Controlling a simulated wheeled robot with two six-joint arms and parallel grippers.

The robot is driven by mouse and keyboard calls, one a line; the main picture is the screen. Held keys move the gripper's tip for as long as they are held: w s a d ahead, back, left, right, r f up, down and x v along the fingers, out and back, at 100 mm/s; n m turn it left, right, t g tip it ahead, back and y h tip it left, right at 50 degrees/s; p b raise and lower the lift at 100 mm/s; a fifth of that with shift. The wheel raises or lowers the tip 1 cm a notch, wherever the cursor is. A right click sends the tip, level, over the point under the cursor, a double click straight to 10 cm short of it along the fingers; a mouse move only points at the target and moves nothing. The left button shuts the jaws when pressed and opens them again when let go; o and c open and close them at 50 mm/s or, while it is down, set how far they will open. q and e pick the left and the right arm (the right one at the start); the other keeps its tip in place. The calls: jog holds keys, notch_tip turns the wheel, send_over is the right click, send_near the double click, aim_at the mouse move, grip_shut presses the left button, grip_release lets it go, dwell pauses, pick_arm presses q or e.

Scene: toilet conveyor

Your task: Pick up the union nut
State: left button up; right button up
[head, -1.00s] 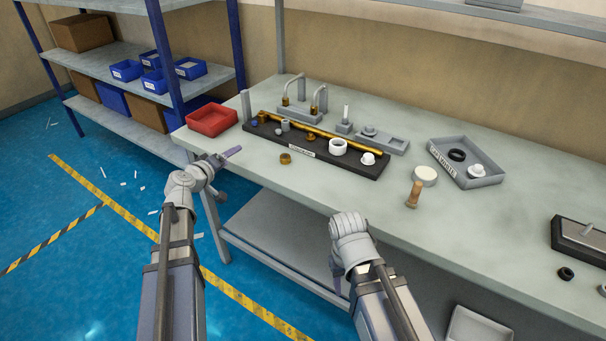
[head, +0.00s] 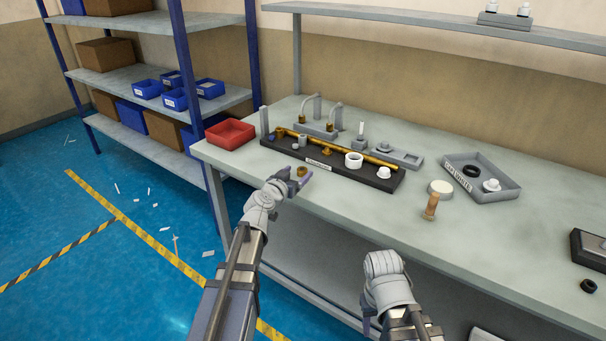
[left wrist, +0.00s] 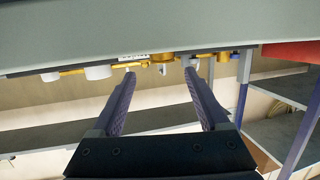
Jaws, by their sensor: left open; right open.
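The union nut appears to be the small brass ring (head: 302,171) lying on the bench top, just in front of the black parts tray. My left gripper (head: 296,180) is open and empty, its fingertips close to the brass ring on its near side. In the left wrist view the two fingers (left wrist: 160,80) are spread apart with brass parts beyond them; I cannot tell which of these is the nut. My right gripper (head: 368,318) hangs low in front of the bench edge, its fingers mostly hidden.
The black tray (head: 330,168) holds a long brass tube and several small parts. A red bin (head: 230,133) stands to its left. A wooden-handled tool (head: 431,207), a white round piece and a grey tray (head: 505,187) are to the right. Bare bench lies between.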

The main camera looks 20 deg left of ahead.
aim_at(300, 172)
pick_arm(q)
jog(key=shift+w+f+b, duration=0.3)
jog(key=shift+w, duration=0.45)
jog(key=shift+w+f+b, duration=0.3)
jog(key=shift+w+f, duration=0.05)
jog(key=shift+w, duration=0.35)
jog(key=shift+w+f+b, duration=0.3)
jog(key=shift+w, duration=0.45)
jog(key=shift+w+d, duration=0.15)
jog(key=shift+w, duration=0.3)
grip_shut()
